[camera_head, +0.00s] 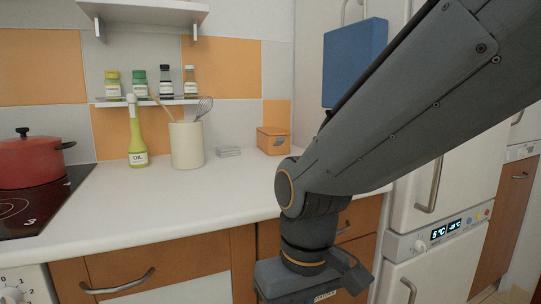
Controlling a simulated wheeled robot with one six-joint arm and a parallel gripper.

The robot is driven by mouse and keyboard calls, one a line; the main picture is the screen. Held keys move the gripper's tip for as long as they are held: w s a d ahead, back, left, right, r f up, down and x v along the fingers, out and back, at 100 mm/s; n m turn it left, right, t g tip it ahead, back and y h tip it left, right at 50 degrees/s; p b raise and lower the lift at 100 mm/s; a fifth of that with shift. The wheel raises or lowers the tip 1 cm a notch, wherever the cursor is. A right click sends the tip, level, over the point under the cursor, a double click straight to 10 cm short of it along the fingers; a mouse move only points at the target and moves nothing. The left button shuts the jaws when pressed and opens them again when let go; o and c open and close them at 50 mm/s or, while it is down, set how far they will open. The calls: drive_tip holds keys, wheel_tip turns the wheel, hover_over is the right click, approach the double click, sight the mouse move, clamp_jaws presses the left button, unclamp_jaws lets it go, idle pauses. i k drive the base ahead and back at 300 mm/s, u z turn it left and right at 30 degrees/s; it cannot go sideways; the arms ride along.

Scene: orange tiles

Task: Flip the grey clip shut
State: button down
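A small orange box (271,143) stands on the white counter near the wall, left of my arm. A small grey clip (281,141) shows on the front of the box. It is too small to tell its exact angle. My gripper (312,279) hangs at the bottom of the view, in front of the counter and below its top, well apart from the box. Its fingers are not visible, so I cannot tell whether it is open or shut.
A red pot (32,163) sits on the hob. The front of the counter (170,205) is clear. A fridge (437,190) stands at right.

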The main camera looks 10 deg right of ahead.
sight(280, 140)
drive_tip(key=u, duration=0.7)
drive_tip(key=i, duration=0.35)
drive_tip(key=z, duration=0.25)
